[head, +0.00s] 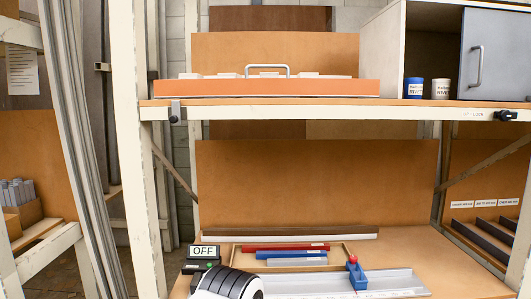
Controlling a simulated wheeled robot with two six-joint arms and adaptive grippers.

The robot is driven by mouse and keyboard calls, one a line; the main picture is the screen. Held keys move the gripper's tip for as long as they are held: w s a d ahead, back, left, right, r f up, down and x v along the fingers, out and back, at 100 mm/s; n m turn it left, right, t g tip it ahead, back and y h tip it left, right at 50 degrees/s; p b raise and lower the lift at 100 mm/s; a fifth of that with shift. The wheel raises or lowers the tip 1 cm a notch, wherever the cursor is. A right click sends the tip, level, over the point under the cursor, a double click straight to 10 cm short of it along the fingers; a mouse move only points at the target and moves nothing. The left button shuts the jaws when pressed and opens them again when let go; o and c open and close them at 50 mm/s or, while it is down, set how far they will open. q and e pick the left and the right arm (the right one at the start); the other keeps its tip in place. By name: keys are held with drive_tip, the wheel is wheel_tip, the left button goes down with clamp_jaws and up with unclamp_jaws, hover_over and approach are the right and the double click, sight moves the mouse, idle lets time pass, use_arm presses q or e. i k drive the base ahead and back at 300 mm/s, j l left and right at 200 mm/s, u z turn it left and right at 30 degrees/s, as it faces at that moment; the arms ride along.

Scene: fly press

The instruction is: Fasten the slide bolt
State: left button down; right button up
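I cannot make out a slide bolt for certain. A small metal bracket with a dark knob (175,111) sits on the left end of the upper shelf's front edge. A black fitting (506,115) sits on the right part of the same edge. Neither shows clearly whether it is fastened. A white and dark rounded part, which looks like a piece of my arm, shows at the bottom edge. No gripper fingers show in the head view.
The upper shelf (330,103) carries an orange tray with a handle (265,88), two small cans and a grey-doored cabinet (490,55). Below, the bench holds red and blue bars, a blue block with a red knob (356,275), a metal channel and an OFF sign (203,251).

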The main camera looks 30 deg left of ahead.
sight(175, 118)
drive_tip(key=u, duration=1.35)
